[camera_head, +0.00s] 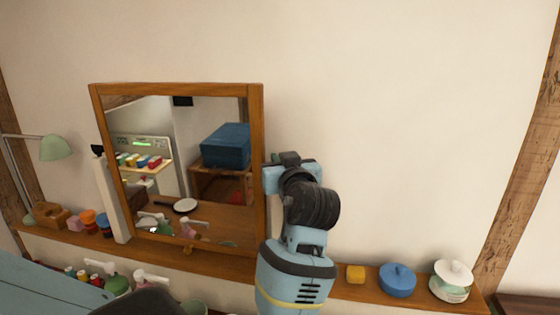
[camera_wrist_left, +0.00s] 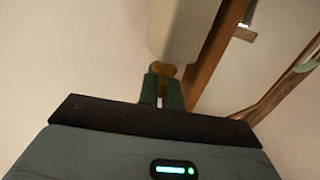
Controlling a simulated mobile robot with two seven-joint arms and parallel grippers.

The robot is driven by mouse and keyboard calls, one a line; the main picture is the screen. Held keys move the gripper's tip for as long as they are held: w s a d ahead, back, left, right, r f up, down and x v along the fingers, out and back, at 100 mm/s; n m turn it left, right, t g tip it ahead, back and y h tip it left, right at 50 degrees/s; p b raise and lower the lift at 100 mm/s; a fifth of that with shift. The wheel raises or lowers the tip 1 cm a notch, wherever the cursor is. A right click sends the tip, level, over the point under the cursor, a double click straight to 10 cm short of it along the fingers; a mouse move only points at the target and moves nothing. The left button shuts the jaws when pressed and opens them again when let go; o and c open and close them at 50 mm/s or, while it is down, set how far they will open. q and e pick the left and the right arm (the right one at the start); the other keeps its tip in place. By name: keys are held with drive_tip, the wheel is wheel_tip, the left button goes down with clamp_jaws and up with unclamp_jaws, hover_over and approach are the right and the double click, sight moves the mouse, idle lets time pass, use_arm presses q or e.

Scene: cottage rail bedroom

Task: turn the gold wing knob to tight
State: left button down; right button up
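The gold wing knob (camera_wrist_left: 162,69) shows in the left wrist view, at the end of a pale post (camera_wrist_left: 183,28). In the head view I cannot make it out; my arm covers the right side of the mirror. My left gripper (camera_wrist_left: 162,84) has its two green fingers close together at the knob, with a narrow gap between them, and looks shut on it. In the head view the left gripper (camera_head: 275,174) is beside the mirror's right edge, its fingers hidden. My right gripper is in neither view.
The wood-framed mirror (camera_head: 257,120) stands on a wooden shelf (camera_head: 222,262) against the wall. A yellow block (camera_head: 355,273), a blue lidded pot (camera_head: 397,280) and a white-lidded jar (camera_head: 452,281) stand to the right. A green lamp (camera_head: 55,148) is at the left.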

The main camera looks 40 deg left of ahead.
use_arm(q)
drive_tip(key=shift+m+t+h, duration=0.3)
drive_tip(key=shift+t, duration=0.1)
drive_tip(key=m+t+h, duration=0.5)
drive_tip(key=h, duration=0.1)
drive_tip(key=shift+a+m+t+h, duration=0.1)
drive_tip(key=shift+m+t+h, duration=0.2)
drive_tip(key=shift+m+h, duration=0.1)
drive_tip(key=shift+m+t+h, duration=0.4)
drive_tip(key=shift+m+h, duration=0.65)
drive_tip(key=shift+h, duration=0.6)
drive_tip(key=shift+m+t+h, duration=0.4)
drive_tip(key=shift+m+h, duration=0.65)
drive_tip(key=shift+h, duration=0.9)
drive_tip(key=c, duration=1.9)
unclamp_jaws()
drive_tip(key=shift+s, duration=3.95)
